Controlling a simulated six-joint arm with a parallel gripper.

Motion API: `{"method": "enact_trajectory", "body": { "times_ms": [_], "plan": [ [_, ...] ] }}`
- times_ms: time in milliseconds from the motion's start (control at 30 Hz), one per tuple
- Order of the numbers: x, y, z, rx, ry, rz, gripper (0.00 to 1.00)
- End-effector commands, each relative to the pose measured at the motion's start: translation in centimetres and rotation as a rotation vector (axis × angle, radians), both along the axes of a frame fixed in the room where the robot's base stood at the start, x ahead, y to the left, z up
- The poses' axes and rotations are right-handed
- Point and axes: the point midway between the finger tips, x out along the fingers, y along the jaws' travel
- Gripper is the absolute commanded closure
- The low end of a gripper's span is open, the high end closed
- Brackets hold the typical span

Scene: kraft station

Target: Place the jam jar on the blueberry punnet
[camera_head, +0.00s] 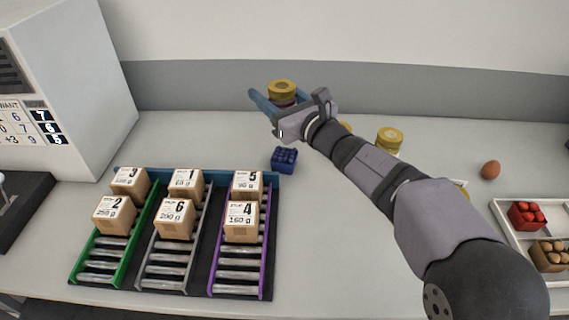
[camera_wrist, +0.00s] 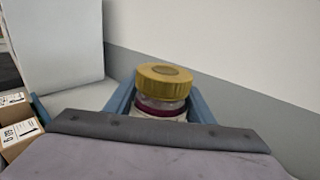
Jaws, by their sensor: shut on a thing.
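The jam jar (camera_head: 281,88) has a yellow lid and a dark red band. My gripper (camera_head: 277,101) is shut on it with blue fingers, raised above the table. In the wrist view the jar (camera_wrist: 164,84) stands upright between the two fingers (camera_wrist: 160,108); its lower part is hidden by my gripper. The blueberry punnet (camera_head: 284,160), a small dark blue box of berries, sits on the table behind the roller rack. In the head view it shows below the gripper and jar, apart from them.
A roller rack (camera_head: 174,270) with several numbered cartons stands front left. Another yellow-lidded jar (camera_head: 389,138) stands partly behind my arm. A machine (camera_head: 75,75) stands at left.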

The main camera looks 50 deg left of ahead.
Motion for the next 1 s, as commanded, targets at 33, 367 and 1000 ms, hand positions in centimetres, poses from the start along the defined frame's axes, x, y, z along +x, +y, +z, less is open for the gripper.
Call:
{"method": "enact_trajectory", "body": {
  "times_ms": [33, 367, 1000],
  "plan": [
    [0.2, -0.1, 0.0, 0.005, -0.003, -0.007, 0.84],
    [0.6, -0.1, -1.2, 0.001, 0.0, -0.017, 0.84],
    [0.5, -0.1, -6.7, 0.004, -0.002, -0.016, 0.84]
  ]
}}
